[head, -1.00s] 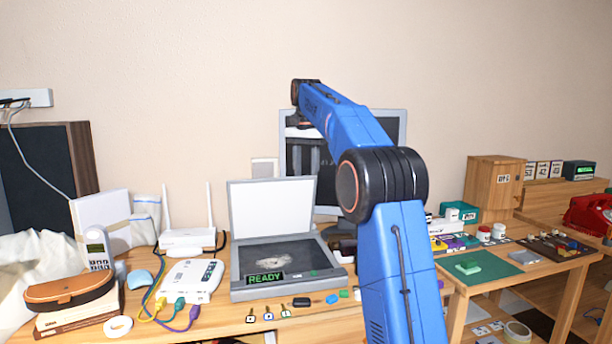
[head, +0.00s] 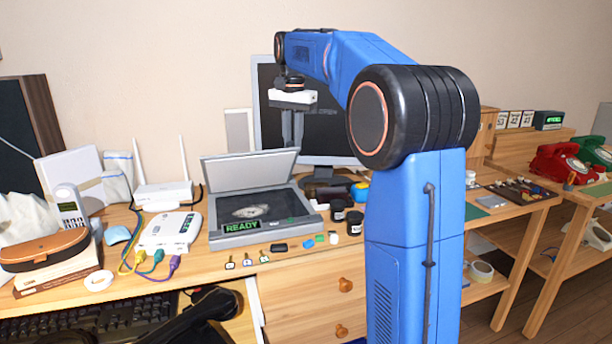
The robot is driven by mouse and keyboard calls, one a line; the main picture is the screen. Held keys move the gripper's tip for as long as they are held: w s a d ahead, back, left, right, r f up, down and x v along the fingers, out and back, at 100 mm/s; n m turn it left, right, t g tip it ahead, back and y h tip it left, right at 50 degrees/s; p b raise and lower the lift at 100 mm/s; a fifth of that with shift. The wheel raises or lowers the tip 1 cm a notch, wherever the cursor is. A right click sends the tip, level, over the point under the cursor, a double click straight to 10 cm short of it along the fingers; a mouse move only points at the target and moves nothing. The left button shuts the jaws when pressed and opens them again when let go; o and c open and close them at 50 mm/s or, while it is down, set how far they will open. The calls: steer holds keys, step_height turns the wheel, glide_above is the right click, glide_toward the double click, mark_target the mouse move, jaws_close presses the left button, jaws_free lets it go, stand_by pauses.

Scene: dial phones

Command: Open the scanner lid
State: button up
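The scanner (head: 218,240) stands on the wooden desk, with a dark glass bed and a green READY display at its front. Its lid (head: 248,172) is raised at the back edge, leaning back, with its pale inner side facing me. A light patch shows on the glass. My gripper (head: 292,135) hangs from my blue arm, pointing down, above and behind the right part of the lid in the picture, in front of the dark monitor. Its grey fingers look narrow here and their tips are partly hidden by the lid, so I cannot tell their gap.
A white router (head: 163,193) and a white box with coloured cables (head: 170,231) stand left of the scanner. Small keys and blocks lie along its front. Dark jars (head: 354,222) stand to its right. Below, an open drawer (head: 240,322) holds a dark handset.

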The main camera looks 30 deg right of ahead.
steer(key=shift+o, duration=0.3)
steer(key=s+a+f, duration=0.3)
steer(key=s+f, duration=0.1)
steer(key=s, duration=0.2)
steer(key=shift+f+g, duration=0.35)
steer(key=shift+g, duration=0.05)
steer(key=s+f, duration=0.1)
steer(key=f, duration=0.1)
steer(key=s+f, duration=0.1)
steer(key=f, duration=0.2)
steer(key=s+f, duration=0.1)
steer(key=f, duration=0.2)
steer(key=shift+s, duration=0.35)
step_height(320, 180, up, 17)
steer(key=s+a+f+n+t, duration=0.1)
steer(key=s+a+f+n, duration=0.3)
steer(key=s, duration=0.6)
step_height(320, 180, down, 3)
steer(key=shift+s+a+r+t, duration=0.15)
steer(key=shift+a+r+t, duration=0.05)
steer(key=shift+a+t, duration=0.1)
